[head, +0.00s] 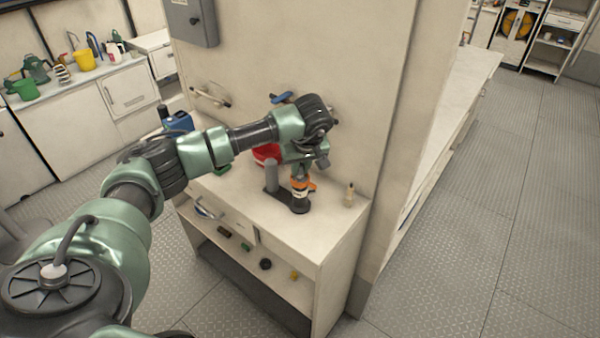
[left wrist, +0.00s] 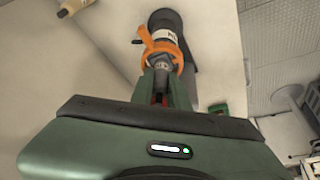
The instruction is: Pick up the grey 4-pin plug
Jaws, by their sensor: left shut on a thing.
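My left gripper (head: 301,170) points down over the white cabinet top, and in the left wrist view its fingers (left wrist: 161,88) are shut on a grey part, which looks like the grey 4-pin plug (left wrist: 162,60). The plug lines up with an orange collar (left wrist: 160,47) on a dark, white-labelled upright piece (left wrist: 166,27). I cannot tell whether the plug sits inside the collar or just above it. The plug's pins are hidden. In the head view the orange collar (head: 300,183) shows just under the fingers. My right gripper is not in view.
A grey cylinder (head: 270,176) stands close left of the collar. A small pale bottle (head: 349,195) stands to the right. A red container (head: 266,154) is behind the gripper, near the wall. The front of the cabinet top (head: 318,240) is clear. Small items lie on the shelf below.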

